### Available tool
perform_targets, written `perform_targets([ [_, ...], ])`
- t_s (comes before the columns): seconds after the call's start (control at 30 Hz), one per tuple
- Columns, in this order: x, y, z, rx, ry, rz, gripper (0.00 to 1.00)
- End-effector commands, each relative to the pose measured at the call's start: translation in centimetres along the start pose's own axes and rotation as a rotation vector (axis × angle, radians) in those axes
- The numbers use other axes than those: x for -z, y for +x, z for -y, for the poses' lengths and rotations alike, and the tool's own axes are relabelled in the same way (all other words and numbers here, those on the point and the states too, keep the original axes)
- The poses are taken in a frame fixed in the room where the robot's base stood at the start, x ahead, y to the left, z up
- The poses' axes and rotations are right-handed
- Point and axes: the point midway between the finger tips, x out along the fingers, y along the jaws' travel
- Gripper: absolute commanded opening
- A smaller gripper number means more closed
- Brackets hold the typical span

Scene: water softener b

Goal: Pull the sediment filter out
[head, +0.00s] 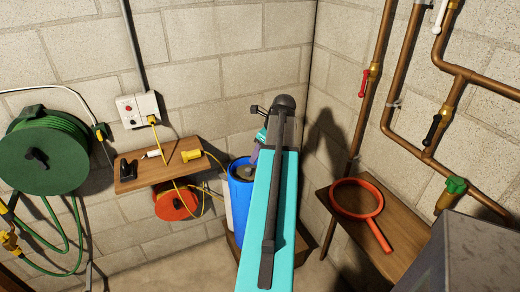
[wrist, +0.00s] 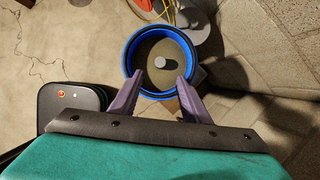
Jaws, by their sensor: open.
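A blue cylindrical housing (head: 241,200) stands upright in the corner, partly covered by my arm in the head view. The wrist view looks down into its blue open rim (wrist: 128,62). Inside is a grey-brown round top with a pale round knob (wrist: 160,62) at its middle; I take this to be the sediment filter. My gripper (wrist: 161,77) has two purple fingers, apart and empty. In the wrist view they overlap the near side of the rim, one on each side of the knob. I cannot tell how far above the knob they are. The head view mostly hides the fingers.
A wooden shelf (head: 135,178) with yellow-corded tools is left of the housing, with an orange reel (head: 176,206) below it. A green hose reel (head: 45,155) hangs further left. Right are copper pipes (head: 402,70) and a wooden shelf (head: 385,248) with an orange ring-shaped tool (head: 357,200).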

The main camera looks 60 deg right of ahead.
Motion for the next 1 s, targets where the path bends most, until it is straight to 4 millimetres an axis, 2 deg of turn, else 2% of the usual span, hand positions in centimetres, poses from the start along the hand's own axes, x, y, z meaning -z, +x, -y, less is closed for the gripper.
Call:
perform_targets([
  [1.0, -0.2, 10.1, -0.1, -0.002, -0.003, 0.000, 0.43],
])
